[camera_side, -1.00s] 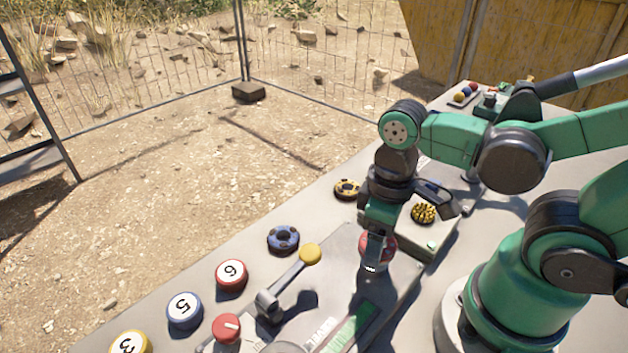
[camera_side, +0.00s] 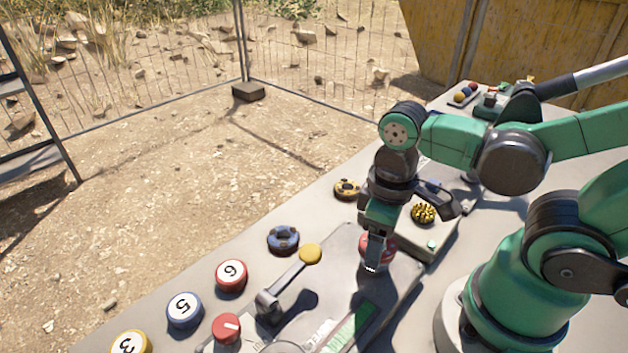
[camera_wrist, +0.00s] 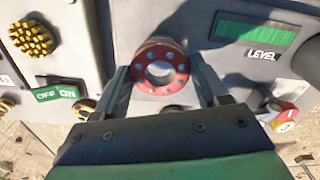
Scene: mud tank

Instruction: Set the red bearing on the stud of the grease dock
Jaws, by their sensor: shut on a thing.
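The red bearing (camera_wrist: 166,68), a ring with a pale centre hole and small dark dots around its face, sits between the two fingers of my gripper (camera_wrist: 162,80) in the wrist view. My gripper is shut on it. In the side view my gripper (camera_side: 371,258) points down over the grey panel, and the red bearing (camera_side: 386,250) shows partly behind the finger. I cannot tell how high it is above the panel. I cannot make out the grease dock or its stud for certain in either view.
A yellow spiky knob (camera_side: 423,213) stands on a box beside my gripper. A green level display (camera_wrist: 256,32) and an off/on switch (camera_wrist: 57,92) flank the bearing.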

